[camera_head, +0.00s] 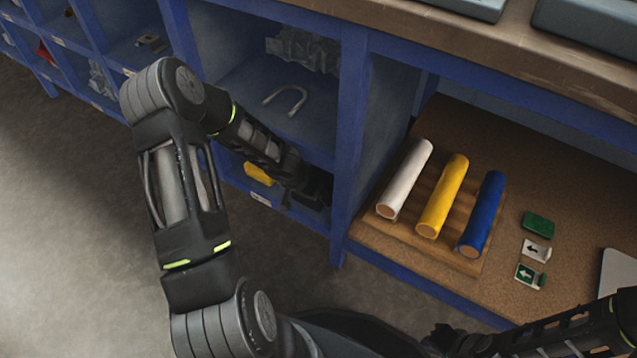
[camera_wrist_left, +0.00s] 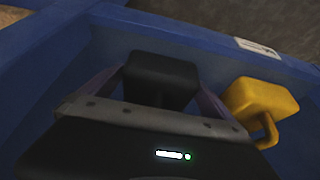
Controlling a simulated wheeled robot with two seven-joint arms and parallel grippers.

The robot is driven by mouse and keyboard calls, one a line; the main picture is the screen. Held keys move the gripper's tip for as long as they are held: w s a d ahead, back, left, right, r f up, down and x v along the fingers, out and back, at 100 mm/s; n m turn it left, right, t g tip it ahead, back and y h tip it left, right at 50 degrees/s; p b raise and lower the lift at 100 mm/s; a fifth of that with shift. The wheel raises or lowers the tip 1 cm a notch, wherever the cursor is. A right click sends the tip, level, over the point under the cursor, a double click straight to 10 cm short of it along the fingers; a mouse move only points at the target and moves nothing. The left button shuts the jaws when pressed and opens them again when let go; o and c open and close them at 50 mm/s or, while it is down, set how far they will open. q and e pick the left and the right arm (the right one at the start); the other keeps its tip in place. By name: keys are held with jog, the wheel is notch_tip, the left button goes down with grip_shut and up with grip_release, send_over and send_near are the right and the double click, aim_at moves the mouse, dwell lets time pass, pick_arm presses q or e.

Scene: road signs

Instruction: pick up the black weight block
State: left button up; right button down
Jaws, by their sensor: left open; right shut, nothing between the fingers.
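The black weight block (camera_wrist_left: 160,70) sits in a blue shelf compartment, in the middle of the left wrist view. My left gripper (camera_head: 304,190) reaches into the lower compartment. It is open, with its fingers on either side of the block in the left wrist view; I cannot tell whether they touch it. In the head view the block is hard to separate from the dark gripper. My right gripper (camera_head: 440,342) is shut and empty at the bottom of the head view, in front of the bench.
A yellow weight block (camera_wrist_left: 260,105) with a handle lies right beside the black one; it also shows in the head view (camera_head: 258,174). Blue shelf walls (camera_head: 350,140) surround the compartment. A grey U-shaped piece (camera_head: 286,98) lies above. White, yellow and blue cylinders (camera_head: 442,196) rest right.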

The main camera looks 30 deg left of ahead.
pick_arm(q)
jog(key=shift+c, duration=0.6)
jog(key=c, duration=1.6)
jog(key=shift+r, duration=0.1)
jog(key=shift+c, duration=0.4)
jog(key=shift+r, duration=0.1)
jog(key=shift+w+r+p, duration=0.1)
jog(key=shift+r+p, duration=0.7)
jog(key=shift+p, duration=0.15)
jog(key=s+b, duration=0.1)
jog(key=s, duration=1.7)
jog(key=shift+d+f, duration=0.15)
jog(key=shift+f, duration=0.05)
